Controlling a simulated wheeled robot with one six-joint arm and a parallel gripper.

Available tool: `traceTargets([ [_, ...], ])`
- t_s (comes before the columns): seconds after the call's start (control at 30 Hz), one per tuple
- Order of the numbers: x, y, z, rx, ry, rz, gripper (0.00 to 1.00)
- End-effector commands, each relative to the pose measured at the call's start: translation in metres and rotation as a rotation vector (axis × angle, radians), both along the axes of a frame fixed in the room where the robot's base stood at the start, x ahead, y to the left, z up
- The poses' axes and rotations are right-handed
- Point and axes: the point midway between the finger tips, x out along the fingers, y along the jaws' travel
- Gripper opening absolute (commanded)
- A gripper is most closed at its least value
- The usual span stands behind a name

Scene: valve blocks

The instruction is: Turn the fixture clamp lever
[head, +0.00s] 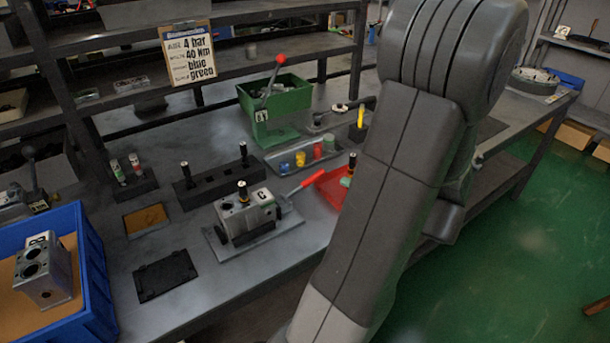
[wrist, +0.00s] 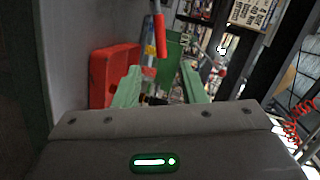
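The fixture (head: 212,242) is a grey plate on the bench, holding a metal valve block marked C (head: 246,214). Its clamp lever (head: 308,183) has a red grip and slants up to the right from the fixture. In the wrist view, a red grip on a metal rod (wrist: 161,36), apparently the same lever, hangs in from the top, above and beyond the fingers in the picture. My gripper (wrist: 160,87) shows there with two pale green fingers spread apart and nothing visibly between them. In the head view my gripper is hidden behind my arm.
A red tray (head: 330,190) lies right of the lever; it also fills the wrist view's left (wrist: 113,78). A green bin (head: 290,97) and a red-knobbed lever (head: 281,59) stand behind. A blue crate (head: 97,290) with another block is at left. Black pins stand behind the fixture.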

Motion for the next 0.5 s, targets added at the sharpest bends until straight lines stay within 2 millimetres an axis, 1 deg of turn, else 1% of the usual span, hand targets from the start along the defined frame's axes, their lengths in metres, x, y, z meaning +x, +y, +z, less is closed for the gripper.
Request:
traceTargets([
  [0.17, 0.015, 0.019, -0.005, 0.0, 0.004, 0.008, 0.38],
  [0.5, 0.058, 0.064, -0.021, 0.0, 0.006, 0.009, 0.38],
])
